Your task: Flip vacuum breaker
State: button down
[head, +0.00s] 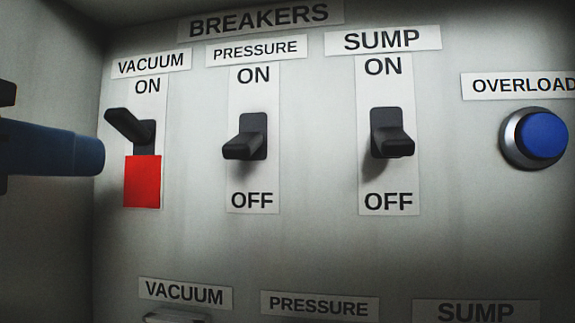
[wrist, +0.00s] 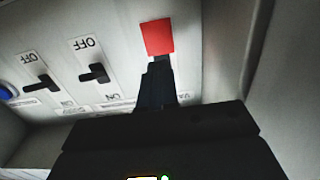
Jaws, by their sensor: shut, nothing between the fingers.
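The vacuum breaker (head: 128,126) is the leftmost black toggle in the head view. Its lever is tilted up toward its ON label, and a red patch (head: 142,182) shows below it where the other breakers read OFF. My gripper (head: 98,157) enters from the left edge as a dark blue, closed tip, just left of the red patch and lower than the lever's end. In the wrist view my gripper's dark fingers (wrist: 158,72) are together just below the red patch (wrist: 157,37). They hide most of the vacuum lever there. I cannot tell whether they touch it.
The pressure breaker (head: 243,147) and sump breaker (head: 392,143) stand to the right, their levers lower than the vacuum one. A blue overload button (head: 542,135) is at the far right. A side wall (head: 55,235) bounds the panel on the left.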

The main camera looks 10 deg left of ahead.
jog(key=s, duration=0.6)
jog(key=shift+a+b, duration=0.3)
jog(key=shift+b, duration=0.1)
jog(key=shift+s+f, duration=0.1)
jog(key=shift+f, duration=0.05)
dwell(0.4)
